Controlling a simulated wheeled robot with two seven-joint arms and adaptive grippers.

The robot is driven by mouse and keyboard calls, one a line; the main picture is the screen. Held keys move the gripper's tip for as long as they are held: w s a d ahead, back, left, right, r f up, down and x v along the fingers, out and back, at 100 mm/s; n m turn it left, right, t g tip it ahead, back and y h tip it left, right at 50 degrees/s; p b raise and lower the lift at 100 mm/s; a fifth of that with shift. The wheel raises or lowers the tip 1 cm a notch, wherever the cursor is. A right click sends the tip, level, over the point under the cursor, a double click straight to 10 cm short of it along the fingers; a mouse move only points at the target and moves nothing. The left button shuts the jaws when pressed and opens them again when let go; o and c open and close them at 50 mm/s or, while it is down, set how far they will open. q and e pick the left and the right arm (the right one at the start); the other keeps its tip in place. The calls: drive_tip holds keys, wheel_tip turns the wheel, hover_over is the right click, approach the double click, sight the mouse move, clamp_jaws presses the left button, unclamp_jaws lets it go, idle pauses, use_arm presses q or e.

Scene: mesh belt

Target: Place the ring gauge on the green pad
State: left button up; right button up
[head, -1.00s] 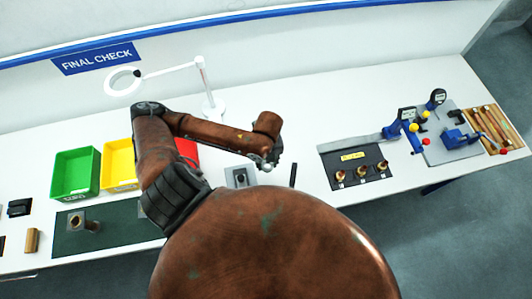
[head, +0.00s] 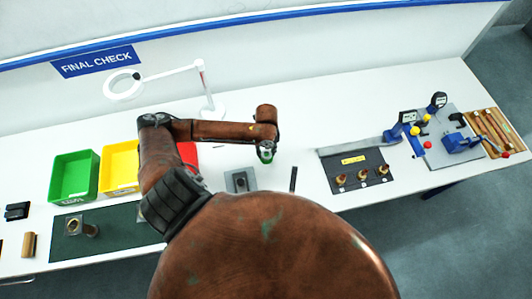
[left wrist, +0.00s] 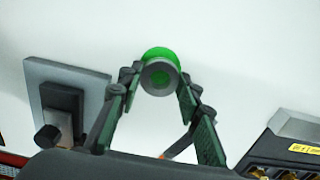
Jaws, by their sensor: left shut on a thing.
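My left gripper (head: 266,157) is over the white table right of the bins in the head view. In the left wrist view the left gripper (left wrist: 161,76) is shut on a small round part, grey on its near face and bright green behind, which I take for the ring gauge (left wrist: 159,76). It sits between the fingertips; whether it touches the table is unclear. A dark green mat (head: 120,232), apparently the green pad, lies at the left, away from the gripper. A squarish piece and a short cylinder (head: 91,230) are on it. My right gripper is not in view.
Green (head: 76,178) and yellow (head: 119,167) bins and a partly hidden red one stand behind the mat. A grey block (head: 240,180) and a dark bar (head: 293,179) lie near the gripper. A black tray (head: 341,160) is to the right. A lamp (head: 205,90) stands behind.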

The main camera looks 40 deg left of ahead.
use_arm(q)
drive_tip(key=shift+f, duration=0.85)
drive_tip(key=shift+f, duration=0.15)
drive_tip(key=o, duration=1.3)
wheel_tip(320, 180, up, 12)
drive_tip(key=b, duration=0.1)
drive_tip(key=shift+r, duration=0.2)
